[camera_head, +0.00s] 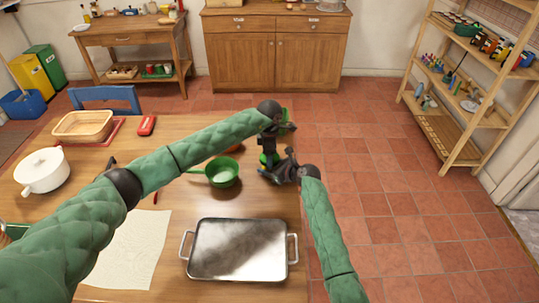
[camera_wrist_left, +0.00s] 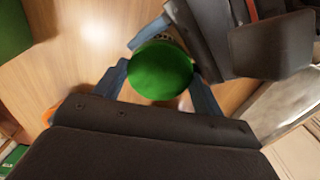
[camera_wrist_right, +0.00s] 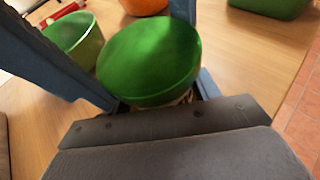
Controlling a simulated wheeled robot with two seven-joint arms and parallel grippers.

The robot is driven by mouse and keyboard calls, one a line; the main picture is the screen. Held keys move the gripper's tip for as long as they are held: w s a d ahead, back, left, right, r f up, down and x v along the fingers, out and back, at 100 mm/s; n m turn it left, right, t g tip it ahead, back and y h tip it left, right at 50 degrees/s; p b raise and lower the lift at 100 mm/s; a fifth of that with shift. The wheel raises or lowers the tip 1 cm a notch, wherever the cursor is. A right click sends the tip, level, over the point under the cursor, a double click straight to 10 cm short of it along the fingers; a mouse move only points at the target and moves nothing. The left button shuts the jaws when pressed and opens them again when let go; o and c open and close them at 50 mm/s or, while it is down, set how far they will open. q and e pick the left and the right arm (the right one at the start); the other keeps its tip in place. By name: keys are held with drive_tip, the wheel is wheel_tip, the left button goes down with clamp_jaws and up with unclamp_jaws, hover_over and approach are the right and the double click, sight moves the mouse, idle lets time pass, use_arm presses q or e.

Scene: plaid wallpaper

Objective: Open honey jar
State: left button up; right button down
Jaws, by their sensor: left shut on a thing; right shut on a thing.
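The honey jar shows mainly as its round green lid (camera_wrist_left: 160,70), seen from above in the left wrist view. The lid (camera_wrist_right: 150,62) also fills the middle of the right wrist view, with a small strip of the jar below its edge. In the head view the lid (camera_head: 268,160) is partly hidden between my grippers at the table's right side. My left gripper (camera_wrist_left: 160,85) is shut with its fingers at both sides of the lid. My right gripper (camera_head: 277,170) is shut on the jar from the near right. The exact contact on the jar body is hidden.
A green saucepan (camera_head: 222,173) stands close left of the jar. A metal tray (camera_head: 240,250) lies nearer, with paper (camera_head: 130,255) to its left. A white pot (camera_head: 41,172) and a basket (camera_head: 83,125) stand at the left. The table's right edge is close to the jar.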

use_arm(q)
drive_tip(key=o, duration=1.1)
drive_tip(key=shift+d, duration=0.1)
